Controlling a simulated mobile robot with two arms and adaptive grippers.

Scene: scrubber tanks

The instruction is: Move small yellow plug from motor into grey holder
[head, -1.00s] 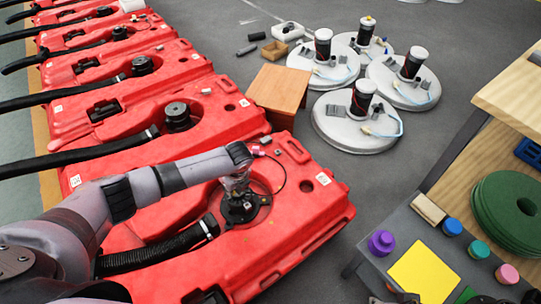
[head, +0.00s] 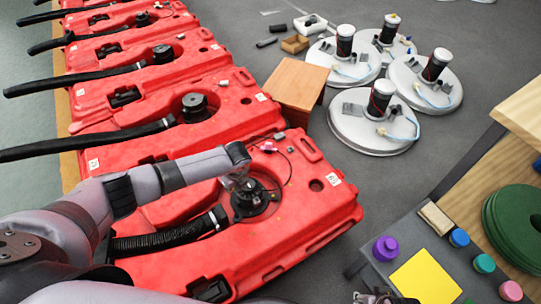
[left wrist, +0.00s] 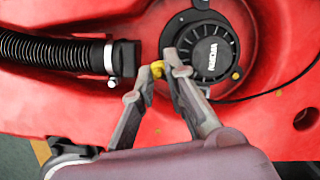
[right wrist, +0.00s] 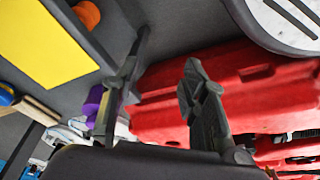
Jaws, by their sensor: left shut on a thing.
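In the left wrist view my left gripper (left wrist: 158,67) is shut on a small yellow plug (left wrist: 157,70) at the left edge of the round black motor (left wrist: 208,52). I cannot tell whether the plug is clear of the motor. The motor (head: 256,198) sits on the nearest red tank in the head view, with my left gripper (head: 238,180) over its left side. A small grey block (head: 279,136), possibly the grey holder, lies at that tank's far edge. My right gripper (right wrist: 168,50) is open and empty near the grey table.
A black ribbed hose (head: 165,241) lies left of the motor. A pink-topped piece (head: 268,147) and black cable lie on the tank. The grey table (head: 360,265) holds a yellow sheet (head: 426,277) and coloured knobs. White discs with motors (head: 372,125) stand on the floor.

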